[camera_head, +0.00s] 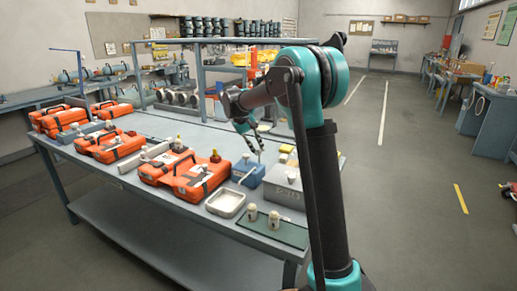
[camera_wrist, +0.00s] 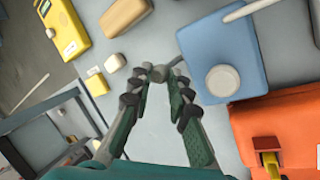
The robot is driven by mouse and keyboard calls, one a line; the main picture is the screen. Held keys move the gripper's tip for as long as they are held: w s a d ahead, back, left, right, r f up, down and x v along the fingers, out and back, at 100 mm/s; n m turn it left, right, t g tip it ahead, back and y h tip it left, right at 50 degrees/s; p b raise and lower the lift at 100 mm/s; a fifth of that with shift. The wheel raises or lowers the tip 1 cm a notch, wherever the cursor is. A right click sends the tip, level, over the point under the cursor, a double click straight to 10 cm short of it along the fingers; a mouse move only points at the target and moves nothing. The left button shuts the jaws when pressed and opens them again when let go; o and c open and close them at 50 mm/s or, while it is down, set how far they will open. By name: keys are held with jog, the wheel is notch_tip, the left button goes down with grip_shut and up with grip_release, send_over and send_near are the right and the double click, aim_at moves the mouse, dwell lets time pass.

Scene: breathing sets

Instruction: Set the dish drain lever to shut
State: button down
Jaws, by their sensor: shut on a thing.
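My gripper (camera_head: 259,151) reaches down over the near right part of the workbench. A shallow metal dish (camera_head: 226,203) lies on the bench nearby.
Orange cases (camera_head: 200,178) stand left of the blue box; one shows in the wrist view (camera_wrist: 280,125). A grey box (camera_head: 284,187) stands to the right. Two small pale bottles (camera_head: 263,217) stand on a green mat (camera_head: 290,236) in front. A yellow device (camera_wrist: 67,28) lies beyond.

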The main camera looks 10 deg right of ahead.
jog(key=shift+w+a+f, duration=0.1)
jog(key=shift+a, duration=0.25)
jog(key=c, duration=1.4)
grip_release()
jog(key=shift+a, duration=0.1)
jog(key=v, duration=1.2)
